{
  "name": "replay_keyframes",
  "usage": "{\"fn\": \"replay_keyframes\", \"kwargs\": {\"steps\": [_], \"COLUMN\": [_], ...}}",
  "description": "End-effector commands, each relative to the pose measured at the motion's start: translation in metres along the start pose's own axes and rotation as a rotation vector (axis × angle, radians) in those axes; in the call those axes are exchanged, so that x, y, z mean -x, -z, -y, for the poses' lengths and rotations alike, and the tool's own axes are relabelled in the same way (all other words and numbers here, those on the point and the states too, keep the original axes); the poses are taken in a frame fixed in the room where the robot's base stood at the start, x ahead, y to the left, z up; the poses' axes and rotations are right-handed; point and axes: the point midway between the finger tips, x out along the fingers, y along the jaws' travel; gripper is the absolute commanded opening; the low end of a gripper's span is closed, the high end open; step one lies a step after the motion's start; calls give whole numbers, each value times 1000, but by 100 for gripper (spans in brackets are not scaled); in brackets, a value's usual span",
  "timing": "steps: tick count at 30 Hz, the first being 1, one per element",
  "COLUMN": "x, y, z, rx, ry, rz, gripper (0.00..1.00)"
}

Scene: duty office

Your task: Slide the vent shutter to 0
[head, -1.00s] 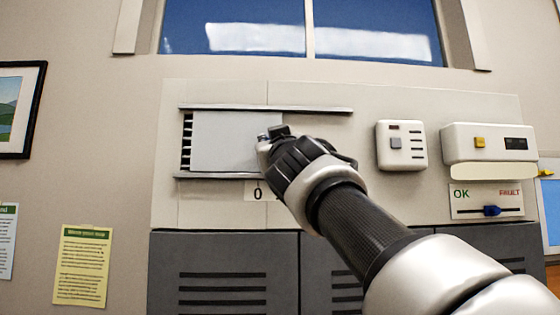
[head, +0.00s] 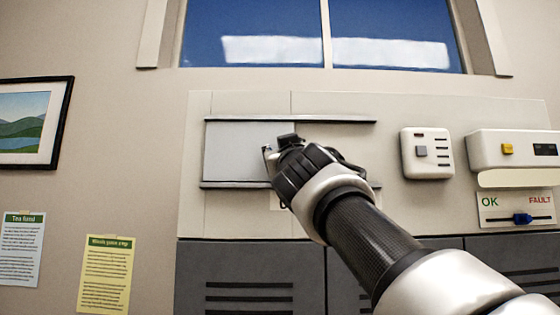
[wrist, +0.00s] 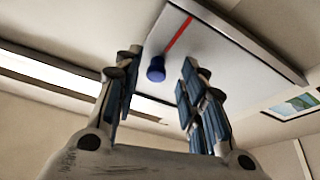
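The vent shutter (head: 237,150) is a flat pale grey panel between two horizontal rails, at their left end. No dark vent slats show beside it. My gripper (head: 272,152) is at the shutter's right part and hides its right edge. In the wrist view, a blue knob (wrist: 155,69) with a red stripe behind it stands on the pale panel (wrist: 222,62). My gripper's two fingers (wrist: 160,68) are apart on either side of the knob, with visible gaps. The number label below the rails is almost wholly hidden behind my gripper in the head view.
Right of the rails are a white switch box (head: 427,153), a unit with a yellow button (head: 507,149) and an OK/FAULT slider (head: 522,218). Grey louvred cabinets (head: 250,275) stand below. A framed picture (head: 33,122) and notices (head: 107,272) hang at left.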

Motion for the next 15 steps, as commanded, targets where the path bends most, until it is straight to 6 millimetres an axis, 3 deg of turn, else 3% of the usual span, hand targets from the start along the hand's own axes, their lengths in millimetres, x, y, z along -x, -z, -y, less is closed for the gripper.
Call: {"fn": "replay_keyframes", "kwargs": {"steps": [8, 15], "x": [4, 24], "y": [0, 0], "z": [-1, -1], "rx": [1, 3], "ry": [-2, -1], "rz": [1, 0], "gripper": [38, 38]}}
